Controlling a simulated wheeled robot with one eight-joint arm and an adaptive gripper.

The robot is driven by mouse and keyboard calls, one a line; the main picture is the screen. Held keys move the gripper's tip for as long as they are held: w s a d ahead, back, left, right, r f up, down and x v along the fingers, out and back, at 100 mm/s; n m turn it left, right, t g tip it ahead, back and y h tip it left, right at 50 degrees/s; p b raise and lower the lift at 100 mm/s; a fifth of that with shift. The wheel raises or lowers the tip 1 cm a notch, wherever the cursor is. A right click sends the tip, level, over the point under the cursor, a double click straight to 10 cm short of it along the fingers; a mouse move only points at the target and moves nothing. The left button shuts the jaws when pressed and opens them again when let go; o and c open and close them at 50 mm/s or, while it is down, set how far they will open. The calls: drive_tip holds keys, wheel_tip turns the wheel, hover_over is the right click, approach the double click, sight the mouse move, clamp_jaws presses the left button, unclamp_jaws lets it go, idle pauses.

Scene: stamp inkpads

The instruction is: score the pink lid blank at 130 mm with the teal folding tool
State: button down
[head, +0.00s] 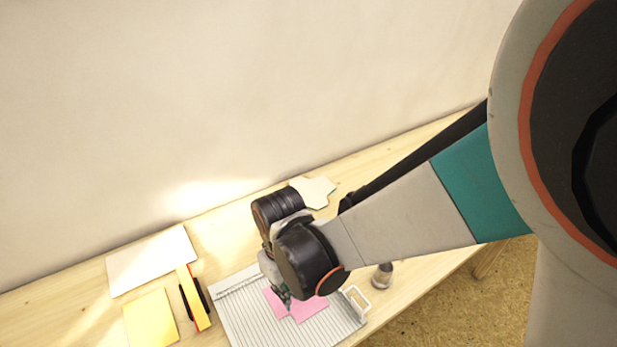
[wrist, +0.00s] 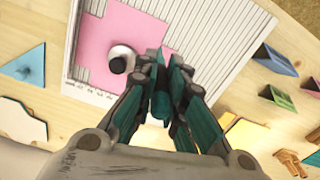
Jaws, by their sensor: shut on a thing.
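The pink lid blank (head: 312,307) lies flat on the white grooved scoring board (head: 238,318); it also shows in the wrist view (wrist: 100,35), with a notched outline. My gripper (head: 286,298) is low over the blank in the head view. In the wrist view, my gripper (wrist: 163,68) has its dark and teal fingers close together at the blank's edge. The teal folding tool (wrist: 160,105) shows between them, and the fingers are shut on it. Its tip is hidden or too small to make out, so I cannot tell whether it touches the blank.
A round black-and-silver thing (wrist: 121,59) appears over the blank. A white handle (head: 357,301) sticks out at the board's right end, near a small dark-and-light object (head: 382,275). Yellow (head: 151,318) and white sheets (head: 150,262) lie left. Several small boxes (wrist: 281,61) stand right in the wrist view.

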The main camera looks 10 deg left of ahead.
drive_tip(key=shift+f+b, duration=0.45)
drive_tip(key=shift+f, duration=0.1)
idle(0.4)
drive_tip(key=shift+w, duration=0.1)
drive_tip(key=shift+w+a, duration=0.6)
drive_tip(key=shift+w, duration=0.1)
drive_tip(key=shift+w+a, duration=0.1)
drive_tip(key=shift+a, duration=0.05)
idle(0.3)
drive_tip(key=shift+w+a, duration=0.5)
drive_tip(key=shift+w, duration=0.15)
drive_tip(key=shift+w+a, duration=0.1)
drive_tip(key=shift+w+a+b, duration=0.3)
drive_tip(key=shift+w+a, duration=0.25)
drive_tip(key=shift+w, duration=0.1)
idle(0.3)
